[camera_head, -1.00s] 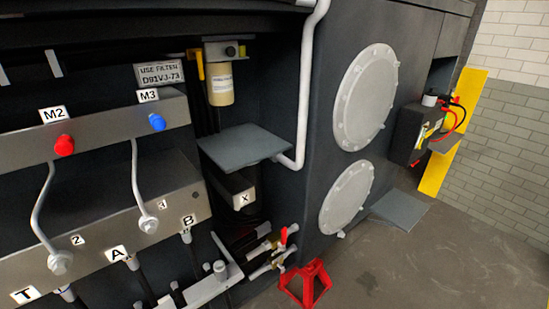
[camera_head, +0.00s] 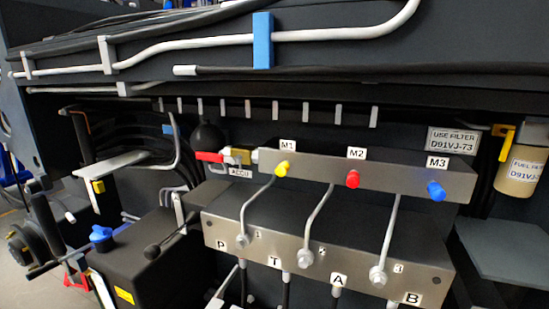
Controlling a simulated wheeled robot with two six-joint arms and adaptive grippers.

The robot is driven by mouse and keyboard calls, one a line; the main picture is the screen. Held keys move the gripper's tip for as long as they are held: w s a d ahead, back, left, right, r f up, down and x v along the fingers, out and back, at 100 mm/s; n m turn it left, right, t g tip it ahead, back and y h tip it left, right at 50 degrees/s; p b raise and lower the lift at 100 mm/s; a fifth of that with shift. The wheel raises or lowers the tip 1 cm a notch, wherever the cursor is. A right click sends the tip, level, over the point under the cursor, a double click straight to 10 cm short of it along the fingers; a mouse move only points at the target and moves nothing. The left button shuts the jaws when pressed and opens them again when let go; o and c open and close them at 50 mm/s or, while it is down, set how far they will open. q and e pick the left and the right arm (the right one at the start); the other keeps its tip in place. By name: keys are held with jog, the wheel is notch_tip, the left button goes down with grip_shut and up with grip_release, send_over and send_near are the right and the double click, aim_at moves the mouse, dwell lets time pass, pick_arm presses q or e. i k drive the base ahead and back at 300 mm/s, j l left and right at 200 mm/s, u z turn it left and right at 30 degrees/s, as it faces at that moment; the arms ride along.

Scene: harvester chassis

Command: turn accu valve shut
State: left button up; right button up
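The accu valve (camera_head: 238,156) is a brass body with a red handle (camera_head: 209,157), at the left end of the upper grey manifold bar. The red handle points left from the brass body, roughly in line with it. A label reading ACCU (camera_head: 240,172) sits just below. A dark round ball-shaped part (camera_head: 206,137) is behind the handle. Neither of my grippers shows in the head view.
The upper manifold (camera_head: 400,178) carries yellow, red and blue caps marked M1, M2 and M3. Pipes run down to a lower block (camera_head: 325,262). A black box with a blue cap (camera_head: 140,255) stands at lower left. A grey shelf (camera_head: 505,250) juts out at right.

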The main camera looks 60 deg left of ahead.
aim_at(205, 156)
jog(key=u, duration=2.3)
